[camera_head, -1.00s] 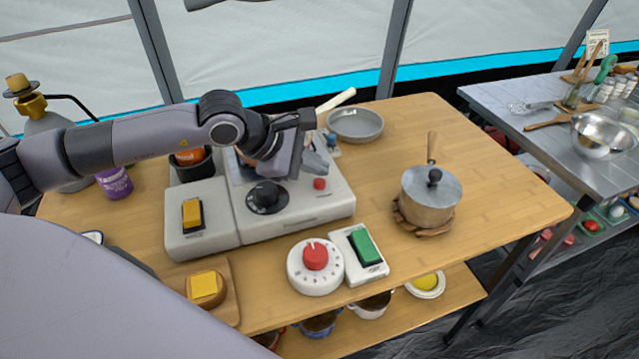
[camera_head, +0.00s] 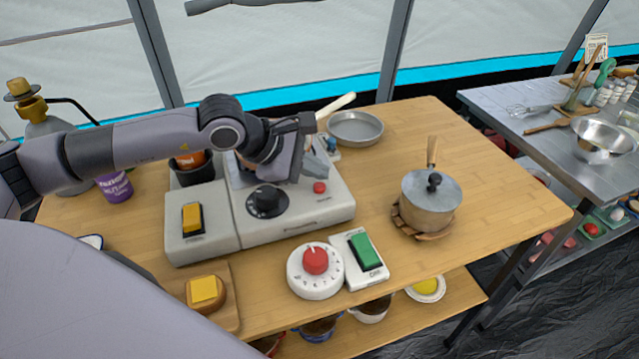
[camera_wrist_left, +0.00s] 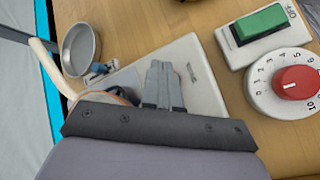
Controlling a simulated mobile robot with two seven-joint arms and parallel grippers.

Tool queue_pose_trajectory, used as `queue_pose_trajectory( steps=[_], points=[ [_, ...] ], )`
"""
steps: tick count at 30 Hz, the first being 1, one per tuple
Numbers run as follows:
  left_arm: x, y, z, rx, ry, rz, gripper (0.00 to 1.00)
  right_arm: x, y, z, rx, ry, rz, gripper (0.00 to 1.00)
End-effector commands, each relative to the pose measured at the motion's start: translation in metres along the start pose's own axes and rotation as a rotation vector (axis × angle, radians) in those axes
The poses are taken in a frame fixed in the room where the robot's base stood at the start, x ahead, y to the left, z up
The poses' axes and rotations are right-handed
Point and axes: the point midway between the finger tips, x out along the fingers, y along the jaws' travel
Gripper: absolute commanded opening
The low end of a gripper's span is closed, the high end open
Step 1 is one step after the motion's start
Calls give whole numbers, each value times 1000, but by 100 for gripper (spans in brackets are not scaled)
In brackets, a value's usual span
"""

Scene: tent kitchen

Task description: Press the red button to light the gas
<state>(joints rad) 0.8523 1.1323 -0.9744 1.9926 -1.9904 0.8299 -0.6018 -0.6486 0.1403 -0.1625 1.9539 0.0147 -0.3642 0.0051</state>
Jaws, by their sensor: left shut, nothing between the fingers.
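The red button (camera_head: 319,187) is a small round knob on the front right of the white stove (camera_head: 295,217). It sits right of the black dial (camera_head: 267,201). My left gripper (camera_head: 318,167) is shut and empty, above the stove and a little behind the button in the head view. I cannot tell the exact height gap. My right gripper is not in view.
A timer with a red knob (camera_head: 315,262) and a green-switch box (camera_head: 364,250) stand before the stove. A yellow-switch box (camera_head: 193,220) is at its left. A lidded pot (camera_head: 430,204) and grey pan (camera_head: 355,127) stand to the right and behind. Table between is clear.

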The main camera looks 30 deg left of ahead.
Motion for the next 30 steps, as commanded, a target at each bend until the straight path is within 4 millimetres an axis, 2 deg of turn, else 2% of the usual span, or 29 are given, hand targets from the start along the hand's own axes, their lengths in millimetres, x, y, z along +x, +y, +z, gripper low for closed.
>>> queue_pose_trajectory(
  steps=[23, 30],
  points=[
    [0, 0, 0, 0, 0, 0, 0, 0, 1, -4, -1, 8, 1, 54],
    [5, -4, -3, 0, 0, 0, 0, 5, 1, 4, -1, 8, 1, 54]
  ],
)
